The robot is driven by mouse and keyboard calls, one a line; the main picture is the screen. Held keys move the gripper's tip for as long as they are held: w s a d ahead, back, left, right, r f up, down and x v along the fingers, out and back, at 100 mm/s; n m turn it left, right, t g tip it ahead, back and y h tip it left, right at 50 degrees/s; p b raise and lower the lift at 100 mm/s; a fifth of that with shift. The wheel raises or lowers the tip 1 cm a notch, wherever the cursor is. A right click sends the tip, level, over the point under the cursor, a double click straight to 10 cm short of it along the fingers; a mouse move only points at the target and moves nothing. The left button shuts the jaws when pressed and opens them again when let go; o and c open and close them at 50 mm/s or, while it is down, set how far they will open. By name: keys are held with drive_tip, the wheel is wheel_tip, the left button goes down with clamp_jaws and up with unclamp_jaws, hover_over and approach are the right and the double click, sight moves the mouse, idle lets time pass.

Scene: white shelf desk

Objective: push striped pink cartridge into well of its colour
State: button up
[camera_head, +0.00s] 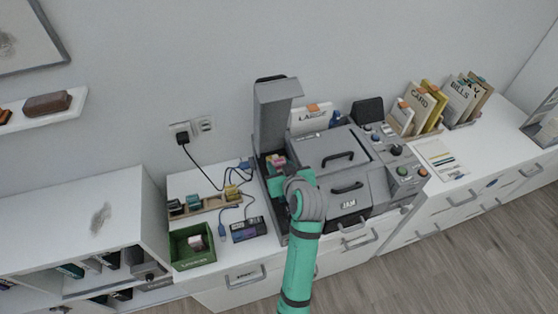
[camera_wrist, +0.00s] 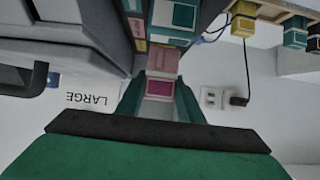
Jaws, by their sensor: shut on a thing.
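The pink cartridge (camera_wrist: 162,62), with a magenta patch on its end, is between the green fingers of my gripper (camera_wrist: 160,92) in the wrist view. My gripper is shut on it. Its far end meets the carriage area of the grey printer, beside teal blocks (camera_wrist: 175,15) and small yellow and pink labels (camera_wrist: 136,27). I cannot tell how deep it sits in a well, and its stripes are not clear. In the head view my gripper (camera_head: 287,182) reaches into the bay under the raised lid (camera_head: 275,112), and my wrist hides part of it.
A wooden rack (camera_head: 212,203) with several cartridges stands left of the printer (camera_head: 335,150). A green bin (camera_head: 193,258) holding a pale item and a dark box (camera_head: 248,230) are in front of it. Blue-ended cables lie nearby. The printer's raised lid stands close behind my gripper.

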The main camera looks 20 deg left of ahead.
drive_tip(key=shift+f, duration=0.55)
drive_tip(key=shift+d, duration=0.15)
drive_tip(key=shift+s+a, duration=0.15)
drive_tip(key=shift+a, duration=0.05)
idle(0.4)
drive_tip(key=shift+w+d, duration=0.2)
drive_tip(key=shift+d, duration=0.05)
idle(0.6)
drive_tip(key=shift+a, duration=0.15)
drive_tip(key=shift+f, duration=2.2)
drive_tip(key=o, duration=1.1)
drive_tip(key=shift+o, duration=0.2)
drive_tip(key=shift+f, duration=0.1)
